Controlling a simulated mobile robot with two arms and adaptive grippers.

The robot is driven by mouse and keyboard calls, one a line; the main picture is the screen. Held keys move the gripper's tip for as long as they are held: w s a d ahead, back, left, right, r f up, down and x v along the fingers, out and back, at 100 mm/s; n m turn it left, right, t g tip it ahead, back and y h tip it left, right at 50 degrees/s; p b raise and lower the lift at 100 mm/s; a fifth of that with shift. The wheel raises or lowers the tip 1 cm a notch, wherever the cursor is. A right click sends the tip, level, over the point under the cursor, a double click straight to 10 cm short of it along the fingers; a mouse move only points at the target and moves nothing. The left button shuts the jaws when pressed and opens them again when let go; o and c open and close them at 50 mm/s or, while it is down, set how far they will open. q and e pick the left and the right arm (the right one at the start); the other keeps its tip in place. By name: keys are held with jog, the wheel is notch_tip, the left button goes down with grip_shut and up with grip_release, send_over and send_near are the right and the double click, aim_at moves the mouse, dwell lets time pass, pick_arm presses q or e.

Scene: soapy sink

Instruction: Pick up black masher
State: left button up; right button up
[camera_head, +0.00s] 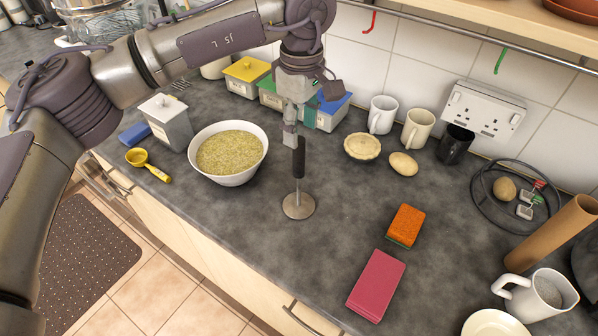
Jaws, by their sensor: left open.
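The black masher (299,160) stands upright on the dark counter, its round metal head (299,206) flat on the surface and its black handle pointing up. My left gripper (291,138) points down from above, with its fingertips at the top of the masher's handle. It is open, and a fingertip partly overlaps the handle's top in this view. I cannot tell whether it touches the handle. My right gripper does not show.
A white bowl of grain (228,178) stands left of the masher. A pie (362,147) and a potato (403,164) lie behind right. An orange sponge (406,225) and a pink block (377,285) lie front right. Mugs (382,115) and lidded canisters line the wall.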

aim_at(300, 140)
pick_arm(q)
notch_tip(300, 140, down, 4)
jog(key=shift+f+p, duration=0.15)
jog(key=shift+p, duration=0.35)
jog(key=shift+f+p, duration=0.25)
jog(key=shift+p, duration=0.05)
notch_tip(300, 140, down, 4)
jog(key=p, duration=0.2)
jog(key=shift+a+f+p, duration=0.1)
jog(key=shift+f+p, duration=0.1)
jog(key=shift+p, duration=0.1)
jog(key=shift+f, duration=0.2)
grip_shut()
